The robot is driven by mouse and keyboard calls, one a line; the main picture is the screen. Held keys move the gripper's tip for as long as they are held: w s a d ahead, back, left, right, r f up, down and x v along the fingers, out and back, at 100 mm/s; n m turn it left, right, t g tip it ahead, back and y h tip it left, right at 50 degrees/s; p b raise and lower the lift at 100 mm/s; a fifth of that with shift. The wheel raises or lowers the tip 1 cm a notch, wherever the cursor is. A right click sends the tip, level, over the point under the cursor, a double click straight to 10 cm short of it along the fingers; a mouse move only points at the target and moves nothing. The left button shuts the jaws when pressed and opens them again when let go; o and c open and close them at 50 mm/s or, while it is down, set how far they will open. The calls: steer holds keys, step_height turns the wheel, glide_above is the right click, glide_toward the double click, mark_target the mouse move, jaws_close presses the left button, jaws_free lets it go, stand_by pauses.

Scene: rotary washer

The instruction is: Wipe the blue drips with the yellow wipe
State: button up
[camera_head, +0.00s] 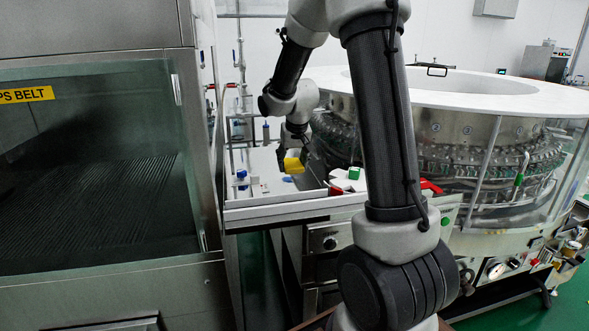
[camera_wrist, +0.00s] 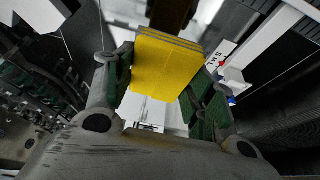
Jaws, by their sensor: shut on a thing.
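The yellow wipe (camera_head: 293,166) is a folded pad in my gripper (camera_head: 299,157), above the pale worktop (camera_head: 263,191) in the head view. In the wrist view the wipe (camera_wrist: 163,67) sits between the two green-padded fingers of my gripper (camera_wrist: 163,82), which is shut on it. A small blue patch (camera_head: 287,179) shows just below the wipe in the head view; it may be the blue drips, but it is too small to be sure. I cannot tell whether the wipe touches the worktop. No drips are clear in the wrist view.
A small bottle with blue parts (camera_head: 241,177) stands at the worktop's left. A green-and-white item (camera_head: 353,174) and red pieces (camera_head: 430,187) lie right of my gripper. The round washer (camera_head: 470,110) fills the right, and a glass-fronted belt machine (camera_head: 95,160) stands left.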

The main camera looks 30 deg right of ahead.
steer(key=shift+r, duration=0.9)
steer(key=shift+d, duration=0.1)
